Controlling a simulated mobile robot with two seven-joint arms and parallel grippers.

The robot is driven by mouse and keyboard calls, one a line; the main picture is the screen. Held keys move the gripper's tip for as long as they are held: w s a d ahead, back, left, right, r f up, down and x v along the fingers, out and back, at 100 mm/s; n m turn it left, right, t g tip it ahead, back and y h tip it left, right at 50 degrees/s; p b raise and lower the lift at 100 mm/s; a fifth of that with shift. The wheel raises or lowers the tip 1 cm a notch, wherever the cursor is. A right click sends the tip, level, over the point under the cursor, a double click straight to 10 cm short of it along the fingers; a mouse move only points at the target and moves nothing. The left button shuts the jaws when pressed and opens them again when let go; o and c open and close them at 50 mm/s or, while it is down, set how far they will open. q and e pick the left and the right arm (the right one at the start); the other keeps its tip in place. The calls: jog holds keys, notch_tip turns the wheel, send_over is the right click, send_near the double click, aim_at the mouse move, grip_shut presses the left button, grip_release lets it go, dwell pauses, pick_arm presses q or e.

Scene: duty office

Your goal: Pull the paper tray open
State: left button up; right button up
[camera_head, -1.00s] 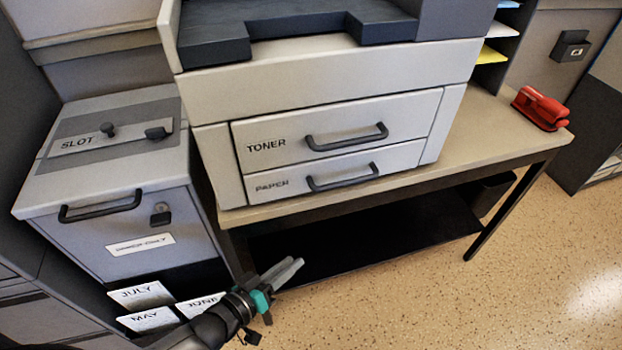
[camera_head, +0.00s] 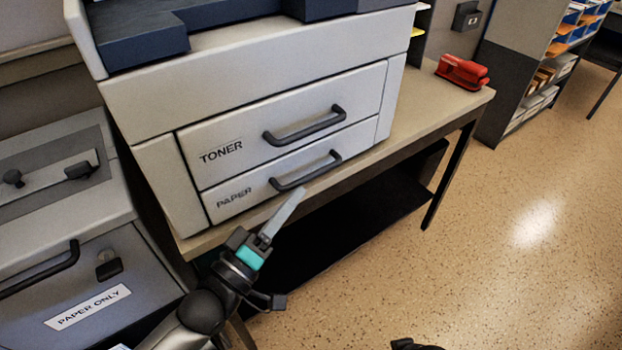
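The paper tray (camera_head: 236,202) is the lower drawer of the light grey printer, labelled PAPER. Its front is closed, roughly flush with the toner drawer (camera_head: 225,136) above it. Its dark bar handle (camera_head: 308,174) runs along the right part of the front. My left gripper (camera_head: 287,214) points up and right, its pale fingertips just below the handle in the picture. I cannot tell whether they touch it. The fingers overlap in this view, so their gap is hidden, and nothing shows held. My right gripper's fingers are not in view; a dark part shows at the bottom edge.
The printer stands on a beige table (camera_head: 437,100) with a dark lower shelf (camera_head: 340,230). A red stapler-like object (camera_head: 462,72) lies at the table's right end. A grey PAPER ONLY bin (camera_head: 130,265) stands close on the left. Speckled floor (camera_head: 480,250) is clear at right.

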aim_at(311, 173)
pick_arm(q)
jog(key=shift+b+x, duration=0.75)
jog(key=shift+x, duration=2.45)
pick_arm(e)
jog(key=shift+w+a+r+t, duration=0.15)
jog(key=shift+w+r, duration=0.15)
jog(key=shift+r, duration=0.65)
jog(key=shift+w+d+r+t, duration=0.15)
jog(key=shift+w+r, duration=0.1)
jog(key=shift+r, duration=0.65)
pick_arm(q)
jog(key=shift+c, duration=0.3)
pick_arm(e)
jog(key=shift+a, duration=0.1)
pick_arm(q)
grip_shut()
jog(key=shift+f, duration=0.1)
